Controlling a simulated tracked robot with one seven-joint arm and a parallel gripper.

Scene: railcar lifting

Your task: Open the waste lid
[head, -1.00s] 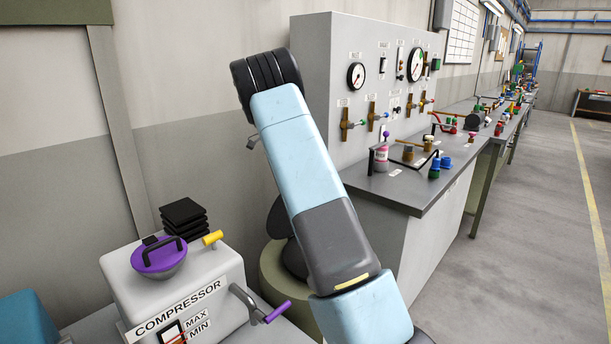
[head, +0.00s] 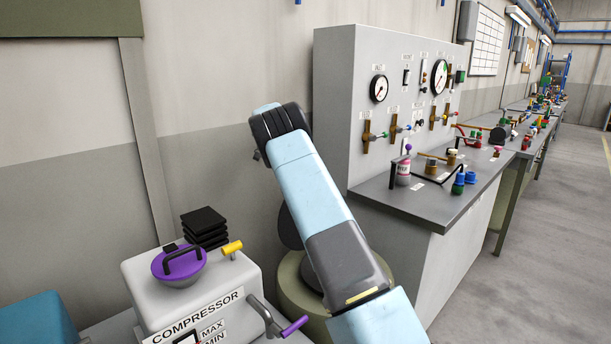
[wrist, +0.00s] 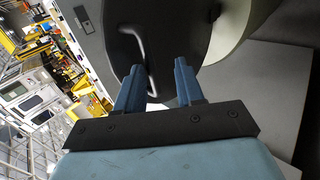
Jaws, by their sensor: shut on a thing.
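The waste lid is a dark round cover with a bent metal handle. In the wrist view, the lid (wrist: 178,35) fills the space ahead of my gripper (wrist: 160,70). The fingers are shut on the lid, one beside the metal handle (wrist: 139,48); their exact contact is hard to tell. In the head view, the lid (head: 289,229) stands tilted up above the olive drum (head: 291,290), partly hidden behind my arm. My gripper is hidden in the head view.
A compressor (head: 140,283) with a purple-capped filler (head: 180,264) and stacked black pads (head: 204,226) stands left of the drum. A grey panel (head: 338,100) and workbench (head: 440,205) stand to its right. The floor at right is clear.

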